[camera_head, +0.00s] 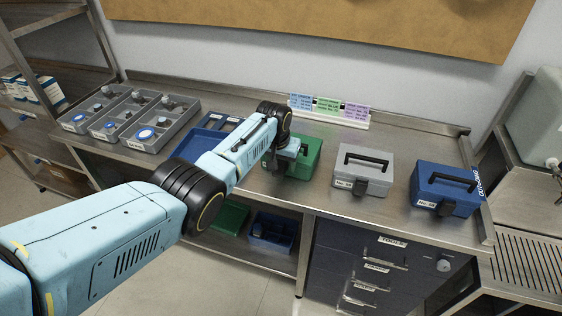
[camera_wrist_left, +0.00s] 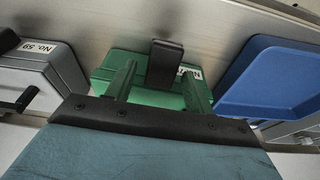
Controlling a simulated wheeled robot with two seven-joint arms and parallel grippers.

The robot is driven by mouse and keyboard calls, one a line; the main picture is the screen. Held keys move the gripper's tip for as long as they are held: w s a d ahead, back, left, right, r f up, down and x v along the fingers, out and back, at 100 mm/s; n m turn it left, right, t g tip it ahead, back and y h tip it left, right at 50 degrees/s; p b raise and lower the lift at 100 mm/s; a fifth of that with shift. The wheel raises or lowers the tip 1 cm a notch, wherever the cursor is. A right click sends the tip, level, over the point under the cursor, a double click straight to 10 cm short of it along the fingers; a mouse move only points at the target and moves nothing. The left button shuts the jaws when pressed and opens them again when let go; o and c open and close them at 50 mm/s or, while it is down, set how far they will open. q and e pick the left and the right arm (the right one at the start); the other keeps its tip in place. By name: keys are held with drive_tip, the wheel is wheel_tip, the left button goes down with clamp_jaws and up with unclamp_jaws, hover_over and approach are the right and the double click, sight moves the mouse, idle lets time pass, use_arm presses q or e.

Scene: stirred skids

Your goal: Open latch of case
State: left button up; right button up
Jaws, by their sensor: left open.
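A green case (camera_head: 305,160) with a dark handle stands on the steel bench, partly hidden behind my left arm in the head view. In the left wrist view the green case (camera_wrist_left: 140,96) shows its dark latch (camera_wrist_left: 165,62) and a white label partly covered by the latch. My left gripper (camera_head: 281,166) is at the front of this case. In the left wrist view the gripper (camera_wrist_left: 160,82) is open, with one finger on each side of the latch. I cannot tell whether the fingers touch it. My right gripper is in neither view.
A grey case (camera_head: 362,170) and a blue case (camera_head: 445,187) stand to the right on the bench. A blue tray (camera_head: 203,143) lies to the left, beside grey bins (camera_head: 128,119). Coloured cards (camera_head: 328,107) stand behind. Bare steel lies between the cases.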

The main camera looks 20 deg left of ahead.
sight(277, 174)
use_arm(q)
drive_tip(key=shift+r, duration=0.1)
drive_tip(key=shift+r, duration=0.25)
drive_tip(key=p+v, duration=0.3)
drive_tip(key=v, duration=0.9)
drive_tip(key=shift+s+r, duration=0.2)
drive_tip(key=shift+r, duration=0.15)
drive_tip(key=shift+f, duration=0.1)
